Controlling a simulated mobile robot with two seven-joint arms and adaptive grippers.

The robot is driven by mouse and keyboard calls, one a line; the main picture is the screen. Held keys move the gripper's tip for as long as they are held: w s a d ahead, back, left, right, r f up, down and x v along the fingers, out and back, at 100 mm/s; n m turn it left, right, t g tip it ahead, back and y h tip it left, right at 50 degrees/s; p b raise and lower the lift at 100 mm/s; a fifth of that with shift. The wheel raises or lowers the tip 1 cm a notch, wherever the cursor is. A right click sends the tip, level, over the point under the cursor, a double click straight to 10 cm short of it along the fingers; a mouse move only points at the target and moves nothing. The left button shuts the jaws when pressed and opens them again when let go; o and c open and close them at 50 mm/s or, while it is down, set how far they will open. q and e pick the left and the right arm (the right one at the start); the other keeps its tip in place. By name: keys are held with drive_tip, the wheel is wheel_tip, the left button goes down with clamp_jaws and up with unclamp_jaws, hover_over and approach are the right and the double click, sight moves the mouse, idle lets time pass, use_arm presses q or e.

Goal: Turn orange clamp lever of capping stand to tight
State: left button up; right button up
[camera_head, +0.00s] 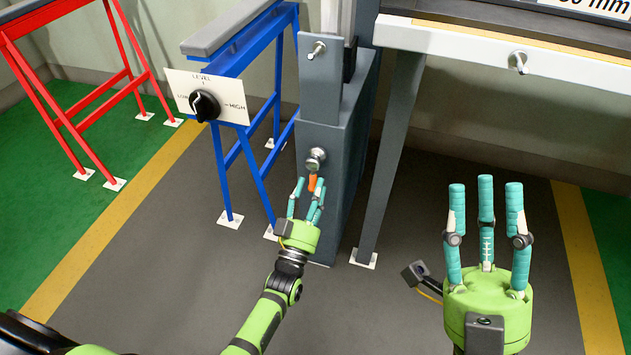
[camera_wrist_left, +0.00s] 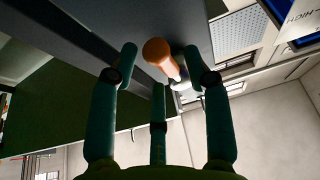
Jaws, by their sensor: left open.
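The orange clamp lever (camera_head: 312,183) hangs below a round silver hub (camera_head: 315,158) on the front of the grey capping stand (camera_head: 335,140). My left gripper (camera_head: 305,188) is right at the lever, with its fingers spread open around or just in front of it. In the left wrist view the lever's rounded orange end (camera_wrist_left: 157,50) shows between the fingertips, close to the right finger; I cannot tell whether they touch. My right gripper (camera_head: 486,195) is open and empty, fingers pointing up, well to the right of the stand.
A blue trestle (camera_head: 240,150) with a LOW–HIGH dial plate (camera_head: 235,108) stands left of the capping stand. A red trestle (camera_head: 75,125) is farther left. A white-edged bench (camera_head: 460,45) with a grey leg (camera_head: 390,150) stands at right. The floor between the arms is clear.

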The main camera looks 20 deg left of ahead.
use_arm(q)
drive_tip(key=v, duration=0.9)
drive_tip(key=shift+s, duration=0.25)
